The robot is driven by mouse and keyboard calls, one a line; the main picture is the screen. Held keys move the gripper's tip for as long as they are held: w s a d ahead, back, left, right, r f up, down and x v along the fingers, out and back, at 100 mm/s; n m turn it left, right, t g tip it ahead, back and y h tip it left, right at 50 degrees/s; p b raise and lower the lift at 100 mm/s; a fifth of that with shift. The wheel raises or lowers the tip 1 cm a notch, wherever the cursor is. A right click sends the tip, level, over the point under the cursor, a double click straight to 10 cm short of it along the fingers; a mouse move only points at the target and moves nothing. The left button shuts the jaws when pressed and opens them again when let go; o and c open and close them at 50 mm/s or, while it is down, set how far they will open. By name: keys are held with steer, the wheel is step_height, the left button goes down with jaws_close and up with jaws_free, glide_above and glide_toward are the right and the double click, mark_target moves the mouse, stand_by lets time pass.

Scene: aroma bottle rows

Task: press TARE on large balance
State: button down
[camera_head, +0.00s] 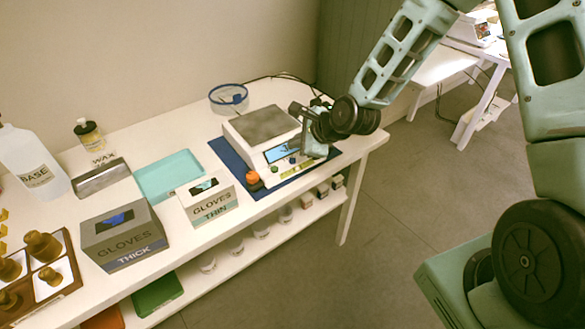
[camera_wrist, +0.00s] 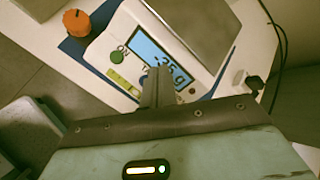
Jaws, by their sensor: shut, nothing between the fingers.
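The large balance (camera_head: 237,139) stands on a dark blue mat near the right end of the table, with a grey square pan on top. In the wrist view, its lit blue display (camera_wrist: 150,45) shows digits ending in "g", partly covered by my fingers. A green button (camera_wrist: 117,56) marked ON is left of the fingers. A label starting with "T" shows beside the fingertips; the rest of it and any button there are hidden. My gripper (camera_wrist: 158,72) is shut and empty, its tips over the front panel just below the display. I cannot tell whether they touch it.
An orange knob-like object (camera_head: 252,178) is at the mat's front left corner. A THIN gloves box (camera_head: 208,203) and a teal tray (camera_head: 168,176) stand to the left. A round clear dish (camera_head: 229,98) and a black cable (camera_head: 283,76) are behind the balance.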

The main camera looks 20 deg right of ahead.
steer(key=shift+f+b, duration=0.45)
steer(key=shift+f, duration=0.85)
steer(key=shift+f, duration=0.15)
stand_by(0.9)
steer(key=shift+f, duration=0.3)
steer(key=shift+f+b, duration=0.35)
steer(key=shift+b, duration=0.05)
stand_by(0.5)
steer(key=shift+r, duration=0.1)
steer(key=shift+r+p, duration=0.7)
steer(key=shift+p, duration=0.1)
step_height(320, 180, up, 5)
steer(key=p, duration=0.4)
